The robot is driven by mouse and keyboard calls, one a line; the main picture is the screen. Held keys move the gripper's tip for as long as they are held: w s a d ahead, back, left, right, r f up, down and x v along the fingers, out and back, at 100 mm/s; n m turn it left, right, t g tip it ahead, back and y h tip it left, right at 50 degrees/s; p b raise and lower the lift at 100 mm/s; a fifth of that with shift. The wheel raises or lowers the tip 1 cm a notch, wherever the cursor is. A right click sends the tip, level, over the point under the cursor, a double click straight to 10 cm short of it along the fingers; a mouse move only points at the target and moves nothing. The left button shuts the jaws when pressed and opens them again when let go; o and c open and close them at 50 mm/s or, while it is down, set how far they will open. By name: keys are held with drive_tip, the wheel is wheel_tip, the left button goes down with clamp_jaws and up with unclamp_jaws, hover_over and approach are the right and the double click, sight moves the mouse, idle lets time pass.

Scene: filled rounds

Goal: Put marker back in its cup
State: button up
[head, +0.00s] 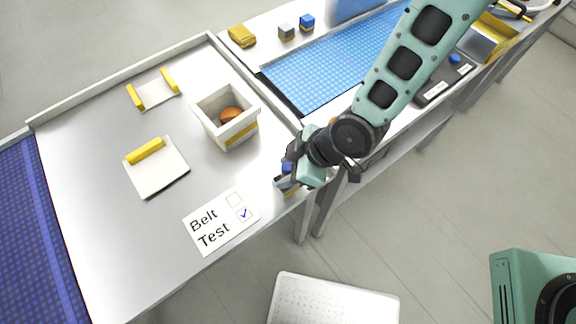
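A small grey cup (288,189) with a yellow band stands near the right edge of the metal table, partly covered by my gripper. A blue piece (287,168), which looks like the marker's end, shows just above the cup. I cannot tell whether it stands in the cup or is held above it. My gripper (293,171) is over the cup, right at the blue piece. Its fingertips are mostly hidden by its own body, so its opening and any hold do not show.
A "Belt / Test" card (207,237), ticked at Test, lies left of the cup. A white bin (241,133) holds a brown round thing. Two yellow-edged plates (158,178) lie farther left. A bench with a blue mat (320,75) and small blocks stands behind.

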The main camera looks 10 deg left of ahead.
drive_tip(key=shift+d+r, duration=0.15)
drive_tip(key=shift+r, duration=0.25)
drive_tip(key=v, duration=1.1)
drive_tip(key=shift+r+b, duration=0.25)
drive_tip(key=shift+b, duration=0.05)
drive_tip(key=shift+d, duration=0.15)
drive_tip(key=s+d+r+m+h, duration=0.3)
drive_tip(key=d+r+m, duration=0.2)
drive_tip(key=d+r, duration=0.1)
drive_tip(key=s+d+r+m+h, duration=0.3)
drive_tip(key=d+r+m, duration=0.3)
drive_tip(key=d, duration=0.2)
drive_tip(key=shift+d+r+t, duration=0.15)
drive_tip(key=shift+r+t, duration=0.05)
drive_tip(key=shift+t, duration=0.1)
drive_tip(key=shift+s+f, duration=0.1)
drive_tip(key=shift+f, duration=0.05)
